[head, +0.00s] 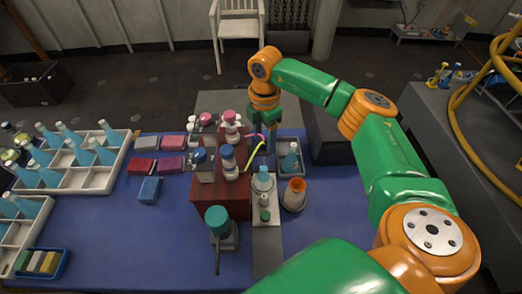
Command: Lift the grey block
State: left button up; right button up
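A grey block (146,142) lies on the blue table covering, at the left end of the back row of small flat blocks. A pink-red block (172,142) lies just right of it. A dark red block (141,166) and a purple block (171,164) lie in front, and a blue block (150,190) is nearer to me. My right gripper (262,133) points down behind the bottles at the table's middle, well to the right of the grey block. Its fingertips are partly hidden, so I cannot tell its opening. My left gripper is not in view.
A dark red stand (207,198) with bottles stands between my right gripper and the blocks. White crates (72,180) of blue bottles are at left. A teal-topped device (219,228) stands nearer. The blue covering (120,235) is clear in front of the blocks.

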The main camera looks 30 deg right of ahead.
dwell(0.6)
notch_tip(320, 180, up, 7)
jog(key=p, duration=0.6)
jog(key=shift+r+p, duration=0.1)
jog(key=shift+p, duration=0.2)
